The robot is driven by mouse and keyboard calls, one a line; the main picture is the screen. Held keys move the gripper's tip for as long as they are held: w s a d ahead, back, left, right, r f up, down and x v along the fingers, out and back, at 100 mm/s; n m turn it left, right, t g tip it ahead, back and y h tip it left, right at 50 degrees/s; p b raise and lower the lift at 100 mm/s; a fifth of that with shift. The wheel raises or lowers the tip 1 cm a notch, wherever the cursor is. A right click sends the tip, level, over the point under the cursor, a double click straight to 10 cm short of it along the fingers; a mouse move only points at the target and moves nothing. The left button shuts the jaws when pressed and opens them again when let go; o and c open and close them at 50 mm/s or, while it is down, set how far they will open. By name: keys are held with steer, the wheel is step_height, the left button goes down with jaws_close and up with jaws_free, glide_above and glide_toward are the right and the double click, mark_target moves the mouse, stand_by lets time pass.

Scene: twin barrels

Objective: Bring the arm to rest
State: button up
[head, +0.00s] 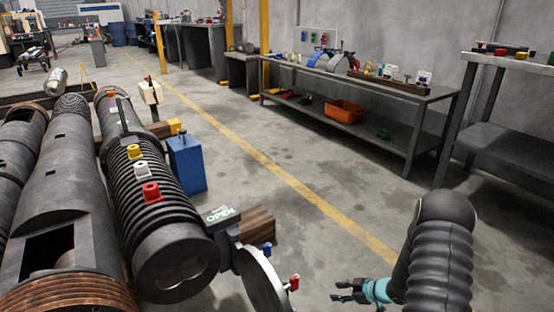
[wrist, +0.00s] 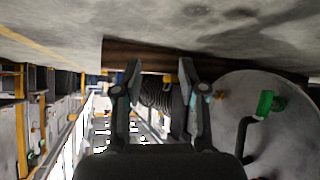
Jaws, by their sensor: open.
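My gripper (head: 349,291) is at the lower right of the head view, in free air above the floor and to the right of the barrels. Its teal wrist and my dark arm come in from the right edge of that area. In the wrist view my gripper (wrist: 161,80) has its two fingers spread apart with nothing between them. It is open and empty.
Large dark barrels (head: 75,190) and a ribbed barrel (head: 150,180) with yellow, white and red knobs lie at left. A round plate (head: 262,280) stands near my gripper's left. A workbench (head: 360,85) lines the wall. The floor (head: 290,150) between is clear.

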steer(key=d+r+m+h+p, duration=0.1)
steer(key=d+r+m+h, duration=0.4)
steer(key=d+r+h, duration=0.45)
steer(key=s+d+r+m+g+h+p, duration=0.2)
steer(key=s+d+r+m+g, duration=0.15)
steer(key=s+r, duration=0.5)
steer(key=s+a+r+m+t+y+p, duration=0.1)
steer(key=s+a+r+p, duration=0.1)
steer(key=s+a+r, duration=0.4)
steer(key=s+a+r+m+t+y+p, duration=0.1)
steer(key=s+a+r, duration=0.5)
steer(key=r, duration=1.1)
steer(key=s+a+r+m+t+y+p, duration=0.1)
steer(key=s+a+r+m+p, duration=0.1)
steer(key=s+a+r, duration=0.5)
steer(key=s+p+v, duration=0.1)
steer(key=v, duration=0.4)
steer(key=shift+s+d, duration=0.1)
steer(key=shift+s, duration=0.05)
